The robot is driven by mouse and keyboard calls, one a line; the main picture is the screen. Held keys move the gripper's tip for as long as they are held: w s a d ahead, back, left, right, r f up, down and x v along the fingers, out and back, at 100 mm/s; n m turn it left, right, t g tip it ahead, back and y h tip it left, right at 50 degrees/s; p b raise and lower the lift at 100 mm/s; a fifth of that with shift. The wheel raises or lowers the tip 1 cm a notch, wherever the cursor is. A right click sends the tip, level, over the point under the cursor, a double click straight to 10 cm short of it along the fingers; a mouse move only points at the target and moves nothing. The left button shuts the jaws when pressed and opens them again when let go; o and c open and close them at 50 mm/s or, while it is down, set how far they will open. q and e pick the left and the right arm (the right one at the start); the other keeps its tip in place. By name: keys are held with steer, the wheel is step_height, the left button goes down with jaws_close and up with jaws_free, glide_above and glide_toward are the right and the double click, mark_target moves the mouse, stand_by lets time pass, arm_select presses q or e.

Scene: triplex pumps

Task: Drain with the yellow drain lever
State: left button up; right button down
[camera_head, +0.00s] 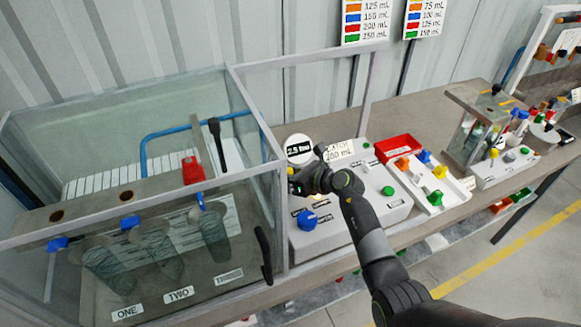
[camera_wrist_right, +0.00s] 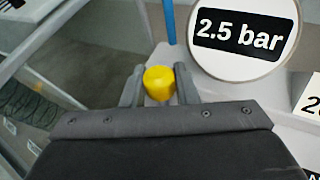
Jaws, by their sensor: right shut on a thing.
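The yellow drain lever (camera_wrist_right: 159,84) sits between the fingers of my right gripper (camera_wrist_right: 159,88) in the right wrist view. The gripper is shut on it, with one finger on each side of the yellow knob. In the head view my right gripper (camera_head: 296,184) reaches over the left part of the white control panel (camera_head: 345,222), and the wrist hides most of the lever. The round gauge reading 2.5 bar (camera_head: 299,149) stands just behind the gripper, and it also shows in the right wrist view (camera_wrist_right: 243,30). My left gripper is not in view.
A glass case (camera_head: 130,130) stands at left, holding clear cylinders labelled ONE, TWO and THREE. A blue knob (camera_head: 306,219) and a green button (camera_head: 388,191) are on the panel. A red tray (camera_head: 398,147) and a white tray with coloured valves (camera_head: 440,190) lie to the right.

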steer(key=shift+w+a+g, duration=0.1)
steer(key=shift+w+g, duration=0.1)
steer(key=shift+g, duration=0.1)
steer(key=shift+f, duration=0.1)
steer(key=c, duration=1.2)
jaws_free()
steer(key=shift+o, duration=0.2)
steer(key=shift+s, duration=0.1)
steer(key=b+v, duration=0.3)
steer(key=v, duration=1.4)
steer(key=shift+s, duration=0.15)
